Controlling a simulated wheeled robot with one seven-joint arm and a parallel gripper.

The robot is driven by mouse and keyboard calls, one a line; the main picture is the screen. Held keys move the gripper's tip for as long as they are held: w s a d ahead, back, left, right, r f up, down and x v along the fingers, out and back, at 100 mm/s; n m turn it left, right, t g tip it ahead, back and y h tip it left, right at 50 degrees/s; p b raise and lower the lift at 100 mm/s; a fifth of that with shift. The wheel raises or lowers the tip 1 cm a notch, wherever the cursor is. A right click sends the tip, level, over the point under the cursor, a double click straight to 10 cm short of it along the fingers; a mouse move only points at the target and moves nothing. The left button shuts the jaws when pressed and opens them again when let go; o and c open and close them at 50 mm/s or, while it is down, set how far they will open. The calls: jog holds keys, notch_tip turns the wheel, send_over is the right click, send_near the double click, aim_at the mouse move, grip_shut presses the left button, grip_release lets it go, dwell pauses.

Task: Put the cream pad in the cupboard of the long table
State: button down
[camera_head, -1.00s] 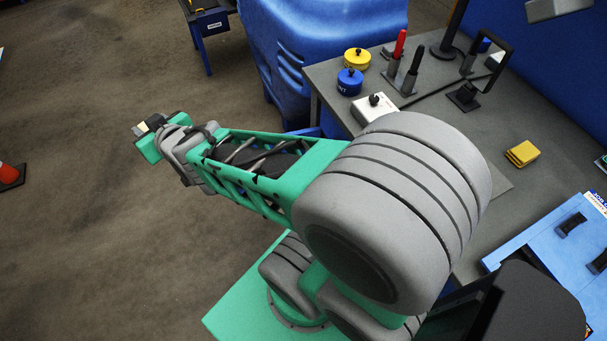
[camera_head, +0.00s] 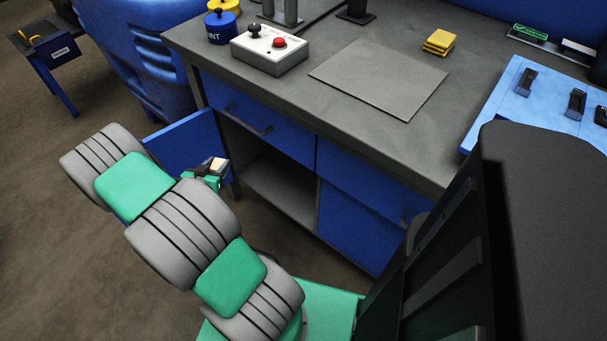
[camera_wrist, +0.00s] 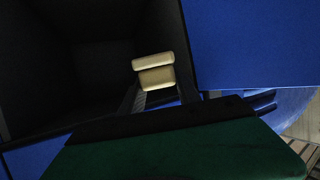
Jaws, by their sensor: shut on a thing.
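The cream pad (camera_wrist: 156,77) sits between the fingertips of my gripper (camera_wrist: 157,92) in the wrist view, with the dark inside of the cupboard behind it. It shows small in the head view (camera_head: 219,164), held in my gripper (camera_head: 212,171) close to the open door. The long table (camera_head: 375,110) has an open cupboard (camera_head: 278,185) below its drawer, with a grey floor. Its blue door (camera_head: 183,143) is swung out to the left. My gripper is shut on the pad, which appears in front of the opening. How near the pad is to the cupboard floor cannot be told.
A control box with a red button (camera_head: 270,50), a blue weight (camera_head: 221,28) and yellow pads (camera_head: 439,41) are on the tabletop. A light blue board (camera_head: 535,105) lies at the right. A big blue bin (camera_head: 140,50) stands left of the table.

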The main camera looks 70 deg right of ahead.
jog(key=s+d+f+m+g+b, duration=0.35)
jog(key=s+f+b, duration=0.35)
jog(key=f, duration=0.5)
jog(key=m+g+y+b, duration=0.1)
jog(key=m+g+b, duration=0.15)
jog(key=b, duration=0.65)
send_over(303, 197)
jog(key=a, duration=0.1)
jog(key=f, duration=1.6)
jog(key=shift+w+f, duration=0.2)
jog(key=shift+f, duration=0.1)
jog(key=shift+d+f, duration=0.25)
jog(key=shift+n, duration=0.3)
jog(key=shift+s+d+f+b, duration=0.15)
jog(key=shift+f+b, duration=0.5)
jog(key=shift+f, duration=0.35)
jog(key=shift+s+d+f+b, duration=0.1)
jog(key=shift+f+b, duration=0.5)
jog(key=shift+f, duration=0.4)
jog(key=c, duration=0.9)
grip_release()
jog(key=shift+r, duration=0.1)
jog(key=shift+o, duration=0.2)
